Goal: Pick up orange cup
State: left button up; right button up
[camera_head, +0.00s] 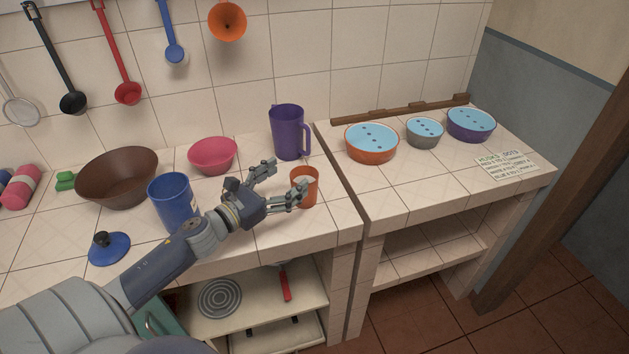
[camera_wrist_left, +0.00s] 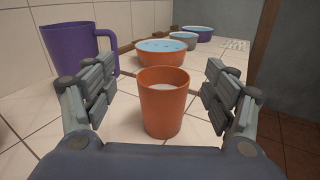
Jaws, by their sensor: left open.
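The orange cup (camera_head: 306,189) stands upright on the tiled counter near its front right corner, with something whitish inside. In the left wrist view the orange cup (camera_wrist_left: 163,108) stands centred between the two fingers. My left gripper (camera_head: 283,184) is open in the head view, with its fingertips close to the cup's left side. In the wrist view the open left gripper (camera_wrist_left: 160,98) shows a gap on both sides of the cup. My right gripper is in neither view.
A purple pitcher (camera_head: 288,135) stands behind the cup. A pink bowl (camera_head: 213,157), blue cup (camera_head: 170,197) and brown bowl (camera_head: 116,179) are to the left. Beyond a counter seam, an orange bowl (camera_head: 371,146), grey bowl (camera_head: 424,134) and purple bowl (camera_head: 470,126) stand right.

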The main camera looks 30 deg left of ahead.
pick_arm(q)
jog(key=s+f, duration=0.1)
jog(key=f, duration=0.2)
jog(key=shift+s, duration=0.35)
notch_tip(320, 180, down, 4)
jog(key=shift+w+r, duration=0.1)
jog(key=shift+r, duration=0.15)
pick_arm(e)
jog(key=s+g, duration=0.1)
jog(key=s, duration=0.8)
pick_arm(q)
jog(key=w, duration=0.1)
jog(key=w+p, duration=0.1)
jog(key=w, duration=0.1)
jog(key=shift+w+d, duration=0.3)
jog(key=shift+d, duration=0.05)
jog(key=w, duration=0.4)
jog(key=shift+d+f+p, duration=0.1)
jog(key=shift+d+p, duration=0.3)
jog(key=c, duration=1.2)
jog(key=shift+c, duration=0.3)
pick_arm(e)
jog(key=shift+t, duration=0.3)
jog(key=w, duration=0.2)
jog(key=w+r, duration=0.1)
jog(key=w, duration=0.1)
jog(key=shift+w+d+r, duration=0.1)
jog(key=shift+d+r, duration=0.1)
